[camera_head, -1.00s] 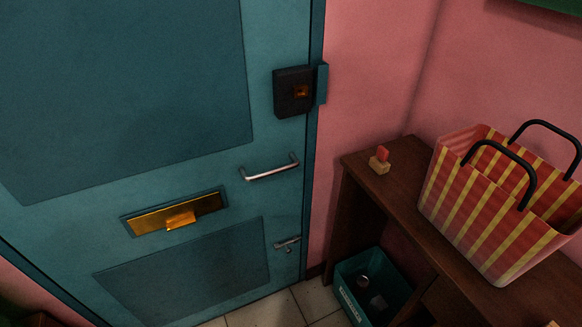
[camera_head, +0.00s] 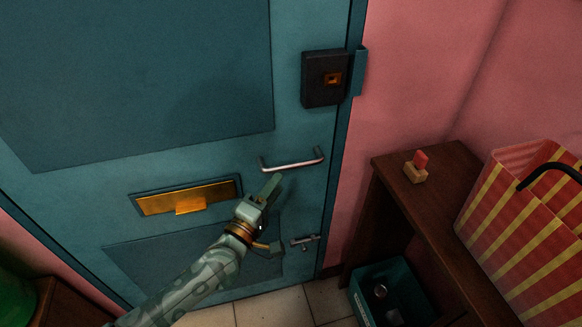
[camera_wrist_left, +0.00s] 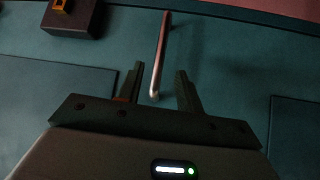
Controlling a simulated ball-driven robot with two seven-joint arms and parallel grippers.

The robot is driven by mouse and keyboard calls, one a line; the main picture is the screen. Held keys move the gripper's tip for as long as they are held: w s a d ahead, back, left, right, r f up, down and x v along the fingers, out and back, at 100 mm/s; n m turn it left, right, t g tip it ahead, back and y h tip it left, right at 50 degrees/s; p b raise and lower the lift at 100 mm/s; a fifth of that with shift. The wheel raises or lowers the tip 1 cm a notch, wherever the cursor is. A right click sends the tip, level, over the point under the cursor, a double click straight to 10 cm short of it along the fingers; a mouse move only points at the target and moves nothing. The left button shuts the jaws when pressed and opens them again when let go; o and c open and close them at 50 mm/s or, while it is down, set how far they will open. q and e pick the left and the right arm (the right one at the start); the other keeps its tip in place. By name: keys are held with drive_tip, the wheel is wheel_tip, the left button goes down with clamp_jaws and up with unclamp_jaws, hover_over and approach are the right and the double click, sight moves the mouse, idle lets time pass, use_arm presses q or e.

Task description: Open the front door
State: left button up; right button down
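The teal front door (camera_head: 150,80) is closed in its frame and fills the left and middle of the head view. Its silver bar handle (camera_head: 292,164) runs nearly level below the dark lock box (camera_head: 325,78). My left gripper (camera_head: 272,186) is just below the left part of the handle in the head view. In the left wrist view its two fingers (camera_wrist_left: 158,88) are spread apart, with the handle (camera_wrist_left: 162,50) showing between and beyond them. The gripper is not closed on the handle; whether it touches is unclear. My right gripper is not in view.
A brass letter slot (camera_head: 187,198) and a small lower latch (camera_head: 305,241) are on the door. A brown shelf (camera_head: 425,205) at the right carries a stamp-like object (camera_head: 416,167) and a striped bag (camera_head: 525,230). A teal bin (camera_head: 390,295) stands below.

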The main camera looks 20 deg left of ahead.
sight(289, 165)
use_arm(q)
drive_tip(key=x, duration=0.7)
drive_tip(key=shift+w+b, duration=0.2)
drive_tip(key=shift+b, duration=0.2)
clamp_jaws()
